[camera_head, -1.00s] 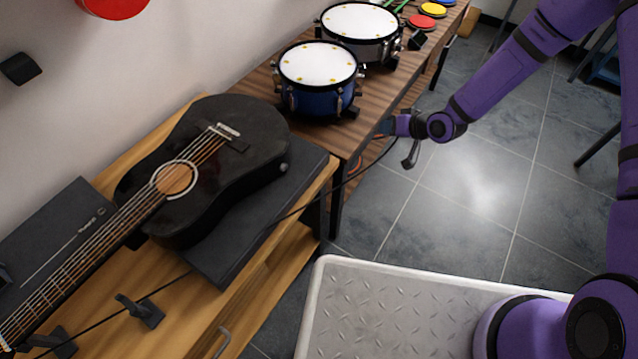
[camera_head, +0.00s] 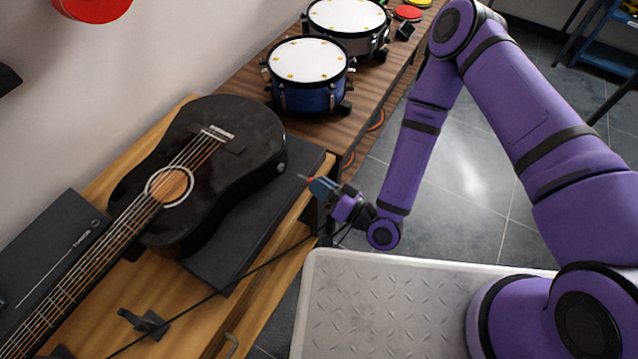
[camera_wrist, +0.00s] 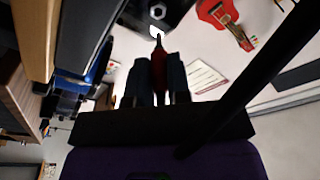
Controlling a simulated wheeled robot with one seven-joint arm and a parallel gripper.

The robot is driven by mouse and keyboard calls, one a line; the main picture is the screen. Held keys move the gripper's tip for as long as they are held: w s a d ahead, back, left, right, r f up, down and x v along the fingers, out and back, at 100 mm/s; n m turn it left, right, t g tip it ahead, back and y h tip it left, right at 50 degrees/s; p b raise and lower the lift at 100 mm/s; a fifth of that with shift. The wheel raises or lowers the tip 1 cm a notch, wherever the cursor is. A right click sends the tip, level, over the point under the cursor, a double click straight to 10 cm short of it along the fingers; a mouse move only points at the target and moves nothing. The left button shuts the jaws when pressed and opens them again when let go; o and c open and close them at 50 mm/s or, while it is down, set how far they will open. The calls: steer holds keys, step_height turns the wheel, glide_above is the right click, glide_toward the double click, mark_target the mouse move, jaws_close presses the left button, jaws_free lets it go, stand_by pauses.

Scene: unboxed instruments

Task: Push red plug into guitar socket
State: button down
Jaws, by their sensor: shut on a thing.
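The black acoustic guitar (camera_head: 235,140) lies face up on a dark case on the wooden bench. Its socket (camera_head: 281,167) is a small grey round fitting on the body's right end; a hexagonal fitting, likely this socket (camera_wrist: 157,11), shows at the top of the wrist view. My gripper (camera_head: 317,186) is just right of the guitar and shut on the red plug (camera_wrist: 158,66). The plug's red end (camera_head: 304,178) points left towards the socket. In the wrist view its dark tip is just below the fitting; whether they touch is unclear. The fingers hide the plug's sides.
A black cable (camera_head: 255,268) runs from near my gripper across the bench front to the lower left. A blue drum (camera_head: 308,95) and a white-topped drum (camera_head: 346,42) stand on the table behind. A dark box (camera_head: 45,258) lies at left.

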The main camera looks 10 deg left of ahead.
steer(key=shift+s+f+x, duration=0.1)
steer(key=shift+f+x, duration=0.05)
steer(key=shift+x, duration=1.15)
steer(key=shift+s+f+x, duration=0.1)
steer(key=shift+f+x, duration=0.1)
steer(key=shift+x, duration=1.1)
steer(key=shift+w+a, duration=0.15)
steer(key=shift+a, duration=0.4)
steer(key=shift+w+a, duration=0.15)
steer(key=shift+a, duration=0.4)
stand_by(0.7)
steer(key=c, duration=1)
jaws_free()
steer(key=v, duration=1)
steer(key=shift+s+d, duration=0.2)
steer(key=shift+d, duration=0.15)
